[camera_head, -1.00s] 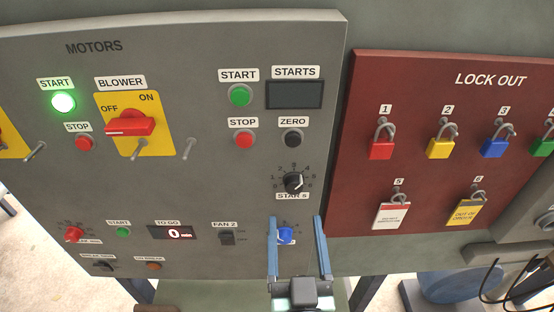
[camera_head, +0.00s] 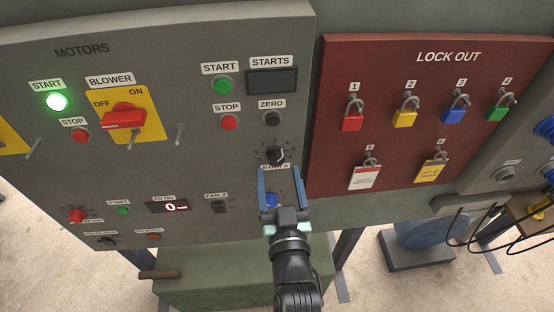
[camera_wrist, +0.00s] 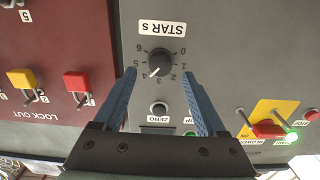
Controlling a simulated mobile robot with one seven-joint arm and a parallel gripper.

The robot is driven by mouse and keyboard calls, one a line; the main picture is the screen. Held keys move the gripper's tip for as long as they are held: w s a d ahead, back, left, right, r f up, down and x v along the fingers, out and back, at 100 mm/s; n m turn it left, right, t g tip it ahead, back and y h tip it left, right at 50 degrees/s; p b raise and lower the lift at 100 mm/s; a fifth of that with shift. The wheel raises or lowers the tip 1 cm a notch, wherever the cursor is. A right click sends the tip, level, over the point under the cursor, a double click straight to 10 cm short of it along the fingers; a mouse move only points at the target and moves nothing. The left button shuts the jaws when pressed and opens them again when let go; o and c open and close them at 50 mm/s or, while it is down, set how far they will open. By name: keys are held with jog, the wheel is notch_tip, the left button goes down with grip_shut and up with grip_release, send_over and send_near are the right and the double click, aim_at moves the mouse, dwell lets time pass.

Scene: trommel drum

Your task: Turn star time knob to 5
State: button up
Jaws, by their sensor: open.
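The star time knob (camera_head: 275,155) is black and round, with a white pointer, on the grey motors panel (camera_head: 60,120). In the wrist view the picture is upside down, and the knob (camera_wrist: 160,62) sits by the "STAR s" label with a 0 to 6 scale. Its white pointer points near 4. My gripper (camera_head: 279,172) is open, its two blue fingers just below the knob in the head view. In the wrist view the fingertips (camera_wrist: 159,74) show on either side of the knob, apart from it, with nothing between them held.
A blue knob (camera_head: 271,201) shows between my fingers, lower on the panel. Above the star knob are the black zero button (camera_head: 272,118), red stop button (camera_head: 229,123) and green start button (camera_head: 222,86). The red lock-out board (camera_head: 400,130) with several padlocks is to the right.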

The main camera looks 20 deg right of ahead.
aim_at(277, 162)
jog(key=shift+x, duration=1.85)
grip_shut()
